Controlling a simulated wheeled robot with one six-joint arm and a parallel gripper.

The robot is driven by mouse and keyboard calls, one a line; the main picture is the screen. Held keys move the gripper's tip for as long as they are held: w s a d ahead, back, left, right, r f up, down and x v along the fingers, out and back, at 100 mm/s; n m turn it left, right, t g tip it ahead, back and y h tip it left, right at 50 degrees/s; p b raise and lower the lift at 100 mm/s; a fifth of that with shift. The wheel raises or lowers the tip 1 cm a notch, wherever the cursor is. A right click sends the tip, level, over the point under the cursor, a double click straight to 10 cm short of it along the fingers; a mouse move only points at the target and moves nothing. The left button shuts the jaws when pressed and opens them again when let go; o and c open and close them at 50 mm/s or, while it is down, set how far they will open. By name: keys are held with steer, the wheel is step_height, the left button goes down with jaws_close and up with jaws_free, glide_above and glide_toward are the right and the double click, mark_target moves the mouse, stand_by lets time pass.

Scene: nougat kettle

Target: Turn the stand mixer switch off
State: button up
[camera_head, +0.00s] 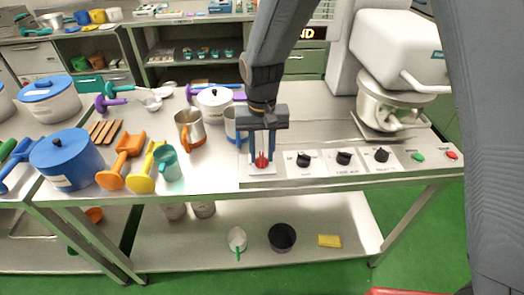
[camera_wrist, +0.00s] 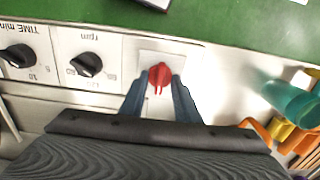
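The red rotary switch (camera_head: 262,162) is on a pale square plate at the left end of the control panel. It also shows in the wrist view (camera_wrist: 160,76), with a ridged grip running roughly up and down the picture. My gripper (camera_head: 262,158) points down over it, one blue-grey finger on each side. In the wrist view the gripper (camera_wrist: 160,88) stands open around the switch, with a narrow gap seeming to remain at each side. Whether a fingertip touches it is hard to tell. The white stand mixer (camera_head: 400,50) with its metal bowl (camera_head: 388,108) stands behind the panel at right.
Black knobs (camera_head: 304,160), a green button (camera_head: 418,157) and a red button (camera_head: 451,155) lie right of the switch.

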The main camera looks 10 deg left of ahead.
jaws_close()
